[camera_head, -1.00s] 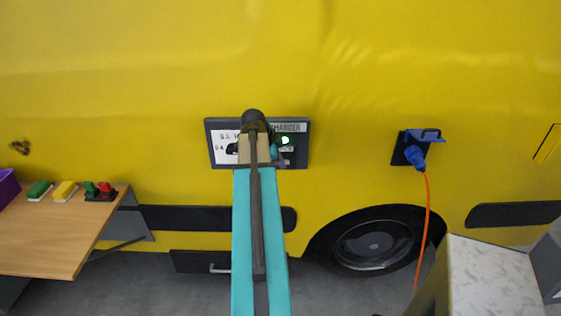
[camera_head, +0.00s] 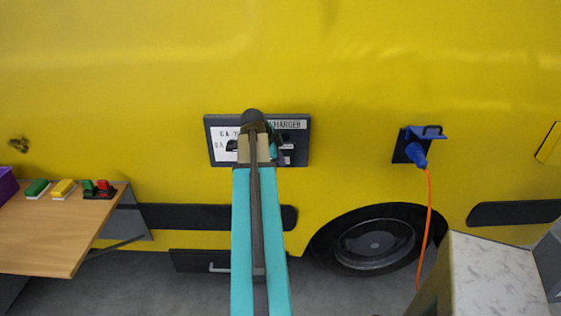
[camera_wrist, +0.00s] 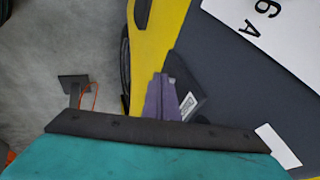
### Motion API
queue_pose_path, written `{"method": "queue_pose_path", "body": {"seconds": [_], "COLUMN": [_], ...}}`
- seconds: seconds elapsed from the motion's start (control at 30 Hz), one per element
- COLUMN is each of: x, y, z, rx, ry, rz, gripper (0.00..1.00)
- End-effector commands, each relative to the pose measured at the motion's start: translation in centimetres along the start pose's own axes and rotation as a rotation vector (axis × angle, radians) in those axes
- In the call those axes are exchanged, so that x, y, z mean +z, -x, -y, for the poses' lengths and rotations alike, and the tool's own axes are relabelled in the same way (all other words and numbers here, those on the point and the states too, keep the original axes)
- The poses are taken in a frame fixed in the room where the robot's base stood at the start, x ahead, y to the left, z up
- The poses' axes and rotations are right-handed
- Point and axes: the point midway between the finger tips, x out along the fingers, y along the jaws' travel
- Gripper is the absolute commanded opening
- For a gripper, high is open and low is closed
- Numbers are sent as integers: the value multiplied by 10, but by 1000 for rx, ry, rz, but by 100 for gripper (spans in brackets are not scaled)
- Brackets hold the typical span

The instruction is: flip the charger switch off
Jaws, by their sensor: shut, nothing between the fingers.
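The dark charger panel (camera_head: 303,148) is on the yellow vehicle side, with a CHARGER label (camera_head: 288,125) at its upper right. It also fills the right of the wrist view (camera_wrist: 250,82). My arm crosses the panel's middle and hides part of it. My gripper (camera_head: 276,149) is at the panel's right half, below the label, mostly hidden by my wrist. In the wrist view its purple-grey fingers (camera_wrist: 161,88) are together and empty, beside a small black part with a white label (camera_wrist: 188,106). The charger switch cannot be made out clearly. No green light shows on the panel.
A blue plug (camera_head: 416,154) with an orange cable (camera_head: 427,220) sits in a socket to the right. A wooden table (camera_head: 50,235) with coloured blocks stands at left. A pale-topped cabinet (camera_head: 492,270) stands at lower right.

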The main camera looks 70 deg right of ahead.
Motion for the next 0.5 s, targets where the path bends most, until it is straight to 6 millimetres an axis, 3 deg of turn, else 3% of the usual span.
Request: {"method": "queue_pose_path", "body": {"seconds": [0.5], "x": [-5], "y": [12], "z": [6], "rx": [0], "ry": [1], "rz": [0], "gripper": [0]}}
